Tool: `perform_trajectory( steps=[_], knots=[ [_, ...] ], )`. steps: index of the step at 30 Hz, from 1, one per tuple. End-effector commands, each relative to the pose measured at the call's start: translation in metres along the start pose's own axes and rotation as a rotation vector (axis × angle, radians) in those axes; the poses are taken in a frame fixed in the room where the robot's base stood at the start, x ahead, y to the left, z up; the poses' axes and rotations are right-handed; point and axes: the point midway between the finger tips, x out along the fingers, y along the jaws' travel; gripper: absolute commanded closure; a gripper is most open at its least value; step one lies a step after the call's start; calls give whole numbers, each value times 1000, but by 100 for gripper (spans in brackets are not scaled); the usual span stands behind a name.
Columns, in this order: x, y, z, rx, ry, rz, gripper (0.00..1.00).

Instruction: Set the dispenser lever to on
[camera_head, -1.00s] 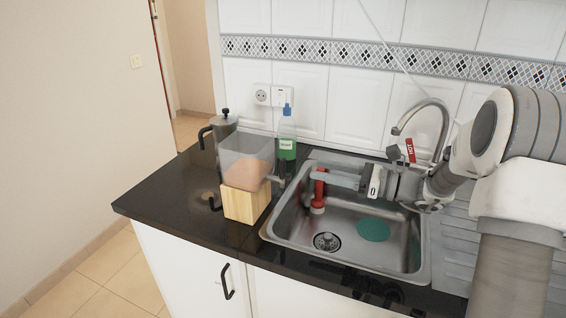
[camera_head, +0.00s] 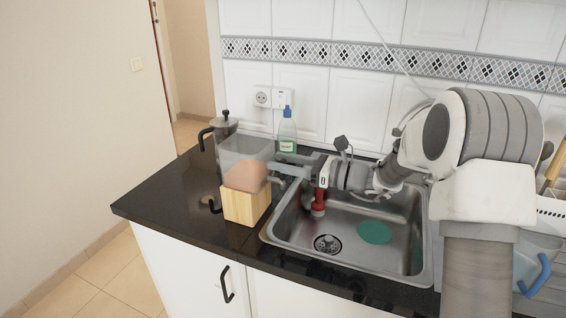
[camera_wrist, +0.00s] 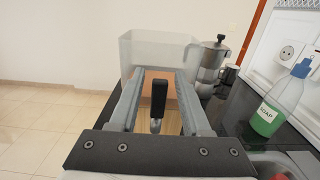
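The dispenser has a clear bin with orange-brown contents on a wooden block base (camera_head: 246,205). It stands on the dark counter left of the sink. In the wrist view its clear bin (camera_wrist: 155,50) is straight ahead. A black-handled lever (camera_wrist: 159,98) points upright on its front, over a small metal spout. My gripper (camera_head: 280,165) is open and horizontal beside the dispenser's right side. In the wrist view my gripper (camera_wrist: 159,84) has one finger on each side of the lever, with gaps on both sides. I cannot tell whether the fingertips touch the dispenser.
A soap bottle (camera_head: 287,135) stands behind my gripper, and a metal coffee pot (camera_wrist: 212,62) stands behind the dispenser. The sink (camera_head: 345,262) lies below my arm, with a red-handled item (camera_head: 319,200) inside.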

Motion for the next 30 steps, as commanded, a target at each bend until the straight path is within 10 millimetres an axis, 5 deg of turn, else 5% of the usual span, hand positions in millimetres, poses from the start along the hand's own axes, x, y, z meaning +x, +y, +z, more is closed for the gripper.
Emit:
perform_trajectory(
  steps=[1,7,20,30],
  knots=[
    [0,0,0,0,0,0,64],
    [0,0,0,0,0,0,100],
    [-2,0,-2,2,-23,-1,100],
    [-11,-1,-7,4,-214,-3,100]
  ],
)
